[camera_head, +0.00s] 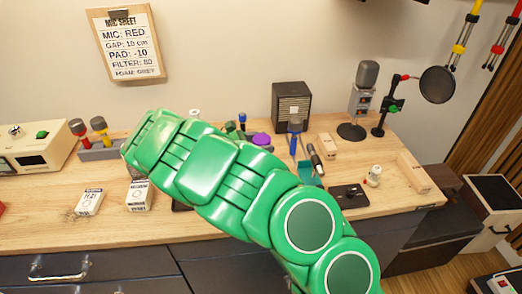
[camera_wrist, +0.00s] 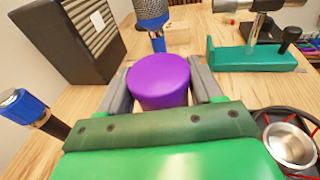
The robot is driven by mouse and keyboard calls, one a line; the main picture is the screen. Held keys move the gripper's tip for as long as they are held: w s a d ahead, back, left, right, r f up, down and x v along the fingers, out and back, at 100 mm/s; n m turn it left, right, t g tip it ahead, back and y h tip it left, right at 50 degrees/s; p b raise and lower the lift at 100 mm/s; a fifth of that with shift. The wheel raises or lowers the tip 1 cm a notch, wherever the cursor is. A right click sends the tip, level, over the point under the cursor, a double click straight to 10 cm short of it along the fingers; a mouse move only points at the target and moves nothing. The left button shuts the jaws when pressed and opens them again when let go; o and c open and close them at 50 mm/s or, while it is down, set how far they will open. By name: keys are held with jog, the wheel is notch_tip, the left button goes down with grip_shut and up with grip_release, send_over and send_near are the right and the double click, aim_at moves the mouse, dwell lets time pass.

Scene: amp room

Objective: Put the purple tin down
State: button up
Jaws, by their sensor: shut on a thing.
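The purple tin (camera_wrist: 159,82) is a short round tin with a smooth lid. In the wrist view it sits between the two grey fingers of my gripper (camera_wrist: 160,88), which are shut on its sides. In the head view only a part of the purple tin (camera_head: 261,139) shows past my green arm, which hides my gripper there. The tin is above or on the wooden desk (camera_head: 60,225); I cannot tell whether its base touches the top.
A dark speaker box (camera_wrist: 72,42) stands left of the tin, with a blue-ended microphone (camera_wrist: 25,108) nearer. A blue microphone (camera_wrist: 151,15) stands behind. A teal stand (camera_wrist: 250,58) and a round shock mount (camera_wrist: 290,140) are at right. Small boxes (camera_head: 139,197) lie on the desk's left part.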

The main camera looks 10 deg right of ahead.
jog(key=shift+w+f, duration=0.35)
jog(key=shift+f, duration=1.5)
jog(key=o, duration=1.1)
jog(key=shift+f, duration=0.15)
